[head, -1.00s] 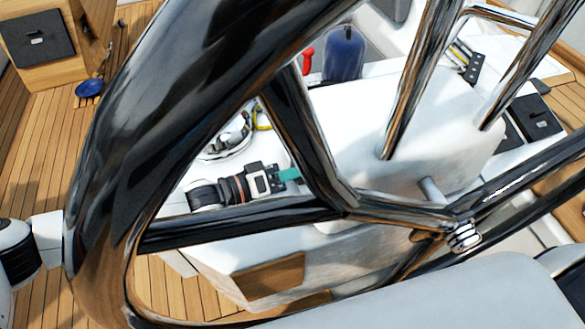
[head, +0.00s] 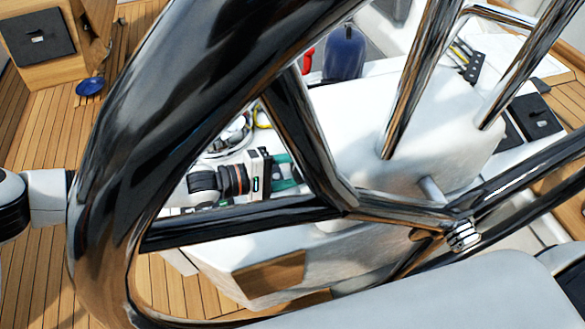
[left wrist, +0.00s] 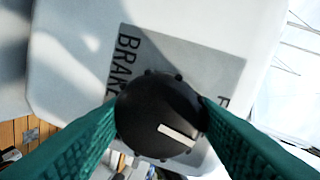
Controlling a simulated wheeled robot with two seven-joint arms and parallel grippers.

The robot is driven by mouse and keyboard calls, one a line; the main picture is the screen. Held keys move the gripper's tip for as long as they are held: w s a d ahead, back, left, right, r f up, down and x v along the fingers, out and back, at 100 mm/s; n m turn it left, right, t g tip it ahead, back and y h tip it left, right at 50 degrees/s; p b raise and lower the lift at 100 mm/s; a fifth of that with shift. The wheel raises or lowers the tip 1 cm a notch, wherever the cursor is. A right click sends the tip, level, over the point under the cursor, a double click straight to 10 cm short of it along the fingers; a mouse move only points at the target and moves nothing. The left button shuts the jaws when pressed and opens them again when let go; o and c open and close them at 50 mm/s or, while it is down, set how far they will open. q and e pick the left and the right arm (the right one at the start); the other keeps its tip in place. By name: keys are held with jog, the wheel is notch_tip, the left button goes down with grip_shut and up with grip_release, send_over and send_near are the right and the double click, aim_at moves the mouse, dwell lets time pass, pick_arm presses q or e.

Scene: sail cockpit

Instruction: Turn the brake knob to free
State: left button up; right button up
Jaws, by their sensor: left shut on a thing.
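The brake knob (left wrist: 158,112) is round and black with a white pointer line, in the middle of the left wrist view. It sits on a grey label plate (left wrist: 205,70) reading "BRAKE", with an "F" partly visible at the right. The white line points toward the lower right of the picture. My left gripper (left wrist: 160,118) has its green fingers closed on both sides of the knob. In the head view my left gripper (head: 284,172) shows behind the wheel rim and spokes, and the knob is hidden there. My right gripper is not in view.
A large dark steering wheel (head: 120,150) with metal spokes fills the near part of the head view. Behind it stands a white pedestal (head: 350,110). A dark blue cylinder (head: 344,55) and a blue bowl (head: 89,86) lie farther back. Teak deck (head: 45,170) shows at left.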

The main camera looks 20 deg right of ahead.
pick_arm(q)
jog(key=shift+n, duration=0.8)
jog(key=shift+f, duration=0.1)
jog(key=o, duration=1)
jog(key=shift+c, duration=0.2)
jog(key=b+v, duration=0.1)
jog(key=v, duration=1.1)
jog(key=shift+w, duration=0.2)
